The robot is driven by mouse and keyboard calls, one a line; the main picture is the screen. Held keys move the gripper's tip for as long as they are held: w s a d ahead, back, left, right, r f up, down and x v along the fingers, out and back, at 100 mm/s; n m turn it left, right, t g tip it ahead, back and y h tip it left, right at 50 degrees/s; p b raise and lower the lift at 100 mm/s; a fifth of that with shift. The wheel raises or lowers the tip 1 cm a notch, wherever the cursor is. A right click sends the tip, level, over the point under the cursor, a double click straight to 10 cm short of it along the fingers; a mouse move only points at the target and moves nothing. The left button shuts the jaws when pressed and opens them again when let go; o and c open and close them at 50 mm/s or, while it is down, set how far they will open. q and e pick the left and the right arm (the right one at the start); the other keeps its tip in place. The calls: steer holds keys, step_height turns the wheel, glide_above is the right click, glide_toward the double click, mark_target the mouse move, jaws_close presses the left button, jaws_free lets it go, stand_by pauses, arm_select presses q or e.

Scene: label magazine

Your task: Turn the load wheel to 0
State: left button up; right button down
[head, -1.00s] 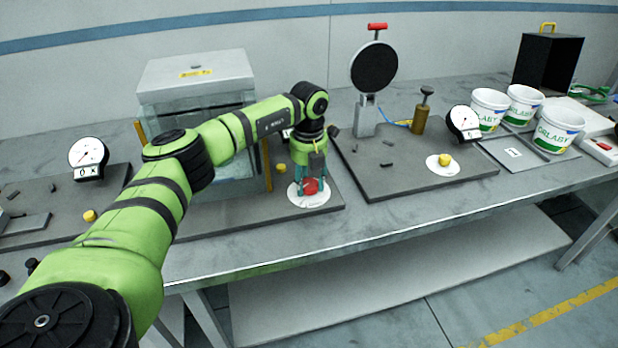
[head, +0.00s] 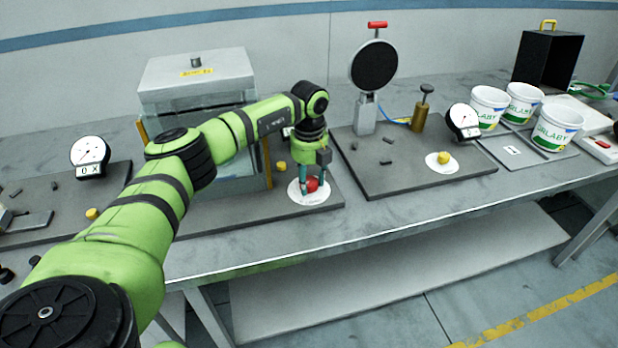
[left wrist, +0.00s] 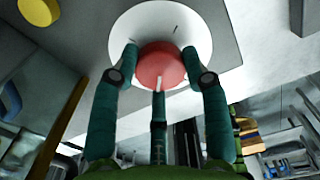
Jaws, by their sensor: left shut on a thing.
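The red wheel (head: 312,185) sits on a round white dial plate (head: 299,197) on the dark grey base in front of the glass-sided box. My left gripper (head: 311,187) points down and is shut on the red wheel. In the left wrist view the teal fingers close around the red wheel (left wrist: 160,66), which has a pale pointer mark at its near edge. The white plate (left wrist: 200,28) there carries small dark marks, but I cannot read any figures. My right gripper is not in view.
The glass-sided box (head: 196,85) stands close behind my left arm. A yellow knob (head: 281,166) is just behind the wheel. To the right are another base with a yellow knob (head: 444,158), a gauge (head: 463,121) and white tubs (head: 557,127).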

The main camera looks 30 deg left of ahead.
mark_target(309, 182)
arm_select(q)
steer(key=shift+s+d+f, duration=0.1)
steer(key=shift+f, duration=0.05)
steer(key=o, duration=1.2)
steer(key=shift+c, duration=0.2)
steer(key=shift+r, duration=0.2)
steer(key=shift+r, duration=0.35)
step_height(309, 182, up, 11)
